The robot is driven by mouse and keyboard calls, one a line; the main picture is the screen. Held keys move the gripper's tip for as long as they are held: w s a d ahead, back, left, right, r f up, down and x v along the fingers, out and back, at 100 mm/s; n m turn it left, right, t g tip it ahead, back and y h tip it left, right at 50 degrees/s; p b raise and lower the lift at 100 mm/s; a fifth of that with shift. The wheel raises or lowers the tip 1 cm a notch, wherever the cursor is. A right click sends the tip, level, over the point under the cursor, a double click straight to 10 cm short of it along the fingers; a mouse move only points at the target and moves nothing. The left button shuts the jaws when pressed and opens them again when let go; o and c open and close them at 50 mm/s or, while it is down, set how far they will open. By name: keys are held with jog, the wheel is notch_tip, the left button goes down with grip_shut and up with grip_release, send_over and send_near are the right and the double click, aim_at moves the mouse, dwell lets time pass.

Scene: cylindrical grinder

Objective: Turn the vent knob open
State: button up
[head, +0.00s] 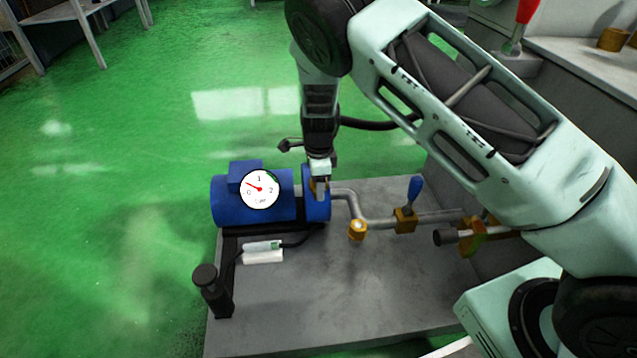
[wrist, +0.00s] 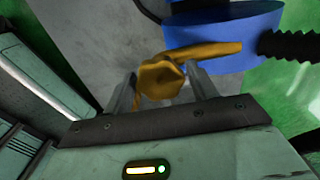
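A yellow vent knob (wrist: 161,78) with a faceted end shows in the wrist view. It lies between the two fingers of my gripper (wrist: 163,90), with a narrow gap at its left side; I cannot tell if the right finger touches it. A yellow bar-like part (wrist: 210,50) runs from it to the right, against the blue pump body (wrist: 225,25). In the head view my gripper (head: 319,190) points down at the right end of the blue pump (head: 240,208). The fingers there largely hide the knob.
A white dial gauge (head: 260,189) faces the head camera on the pump. A grey pipe (head: 352,203) leads right to a yellow cap (head: 357,230) and a valve with a blue lever (head: 414,193). A dark post (head: 212,290) stands at front left of the grey base plate (head: 345,310).

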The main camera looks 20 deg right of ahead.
jog(key=c, duration=0.6)
jog(key=shift+r+n+p, duration=0.1)
jog(key=shift+n+p, duration=0.2)
jog(key=shift+p, duration=0.2)
jog(key=shift+r+n+p, duration=0.15)
jog(key=shift+n+p, duration=0.75)
jog(key=shift+p, duration=0.3)
jog(key=n+p, duration=0.7)
jog(key=n, duration=0.2)
jog(key=shift+n, duration=0.4)
jog(key=n, duration=0.2)
jog(key=n+p, duration=0.1)
jog(key=n, duration=0.2)
jog(key=shift+f+n+p, duration=0.25)
jog(key=shift+n+p, duration=0.05)
jog(key=shift+p, duration=0.1)
